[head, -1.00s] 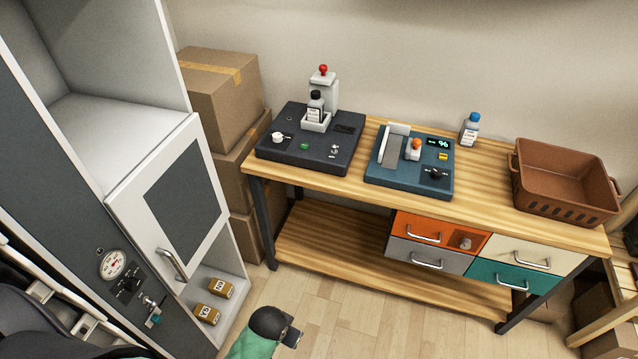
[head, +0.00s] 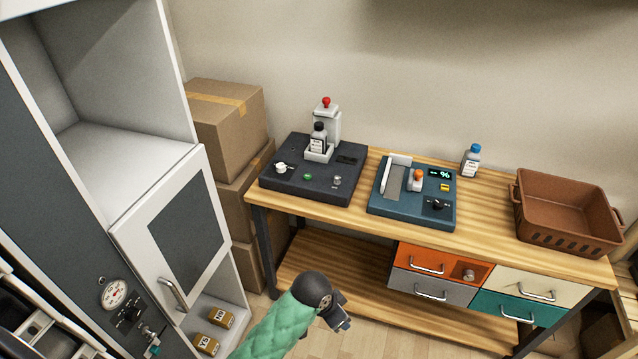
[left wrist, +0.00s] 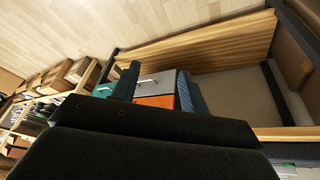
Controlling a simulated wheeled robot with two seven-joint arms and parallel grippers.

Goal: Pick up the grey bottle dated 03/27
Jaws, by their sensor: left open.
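A bottle with a black cap and a pale label (head: 318,142) stands upright in the white holder of the dark machine at the bench's left end. A second bottle, grey with a blue cap (head: 471,161), stands at the back of the bench between the blue device and the brown basket. Neither date is legible, so I cannot tell which bottle reads 03/27. My left gripper (head: 338,318), on the green-sleeved arm, is open and empty, in front of and apart from the bench, away from both bottles. My right gripper is not in view.
The wooden bench (head: 490,210) carries the dark machine (head: 300,183), a blue device (head: 410,211) and a brown basket (head: 566,231). Coloured drawers (head: 430,257) hang below. A white cabinet door (head: 180,225) stands open at left, near cardboard boxes (head: 228,125).

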